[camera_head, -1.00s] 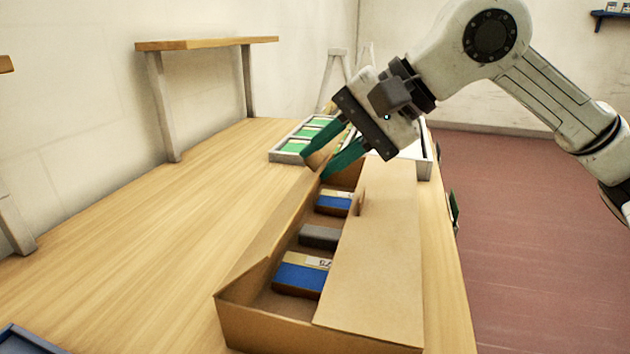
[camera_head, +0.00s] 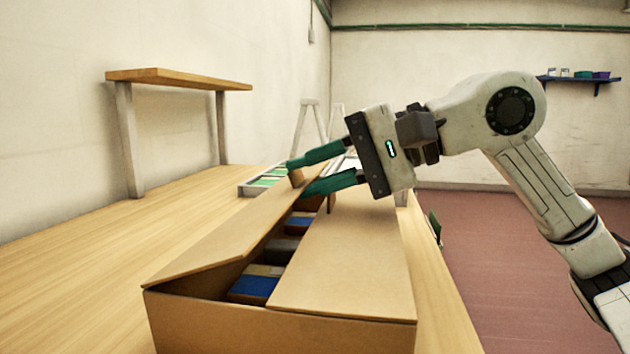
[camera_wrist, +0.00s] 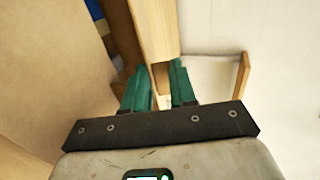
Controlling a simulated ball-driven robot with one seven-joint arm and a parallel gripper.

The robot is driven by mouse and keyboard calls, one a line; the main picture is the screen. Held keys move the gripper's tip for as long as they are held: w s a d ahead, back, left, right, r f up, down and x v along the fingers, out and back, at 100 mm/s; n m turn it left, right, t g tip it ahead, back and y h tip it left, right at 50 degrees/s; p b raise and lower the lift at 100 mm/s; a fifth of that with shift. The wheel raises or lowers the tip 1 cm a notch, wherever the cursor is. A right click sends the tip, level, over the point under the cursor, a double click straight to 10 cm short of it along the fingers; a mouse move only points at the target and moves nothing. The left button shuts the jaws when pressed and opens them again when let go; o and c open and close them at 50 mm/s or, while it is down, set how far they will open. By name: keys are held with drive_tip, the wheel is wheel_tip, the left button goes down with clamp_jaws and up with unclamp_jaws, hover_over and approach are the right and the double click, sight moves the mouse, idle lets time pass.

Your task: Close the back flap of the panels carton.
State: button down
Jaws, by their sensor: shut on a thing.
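The panels carton (camera_head: 240,330) is a long brown cardboard box on the wooden table. Its right flap (camera_head: 350,265) lies folded over the right side of the opening. Its left flap, the one on the wall side and seemingly the back flap (camera_head: 225,240), slopes up and inward over the contents, leaving a gap. Blue-and-tan boxes (camera_head: 255,285) and a grey one (camera_head: 281,249) show in the gap. My gripper (camera_head: 296,178), with green fingers, is shut on a small brown tab at the far end of that flap. The fingers also show in the wrist view (camera_wrist: 152,68).
A tray with green items (camera_head: 262,182) lies behind the carton. A raised wooden shelf (camera_head: 180,78) on grey legs stands at the left by the wall. The table left of the carton is clear. A blue wall shelf (camera_head: 580,82) hangs far right.

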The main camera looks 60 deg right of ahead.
drive_tip(key=shift+f, duration=0.1)
drive_tip(key=c, duration=1)
unclamp_jaws()
drive_tip(key=shift+o, duration=0.2)
